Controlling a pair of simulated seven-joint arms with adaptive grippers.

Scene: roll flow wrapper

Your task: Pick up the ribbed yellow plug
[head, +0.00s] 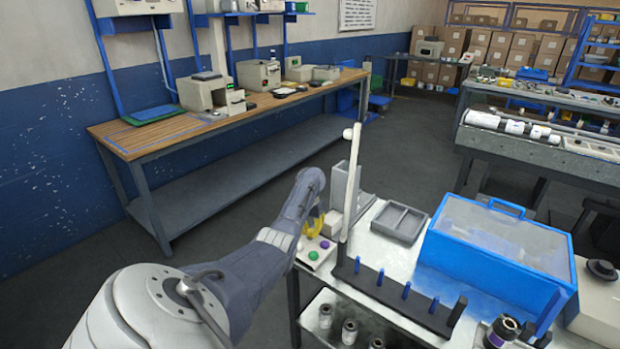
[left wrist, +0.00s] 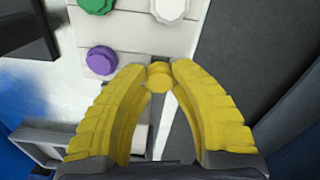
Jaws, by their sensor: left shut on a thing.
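The ribbed yellow plug (left wrist: 159,78) sits between the fingertips of my left gripper (left wrist: 158,68) in the left wrist view. The yellow fingers curve in and close on it from both sides. Whether the plug still touches the pale panel (left wrist: 128,30) behind it, I cannot tell. In the head view my left gripper (head: 315,226) is over the left end of the metal table, and its yellow fingers hide the plug. A green plug (left wrist: 96,3), a purple plug (left wrist: 102,60) and a white plug (left wrist: 170,8) show on the panel. My right gripper is not in view.
A white upright post (head: 350,185) stands just right of the gripper. A black rack with blue pegs (head: 395,300), a grey divided tray (head: 398,222) and a blue-framed clear cover (head: 500,240) are farther right. Floor lies open left of the table.

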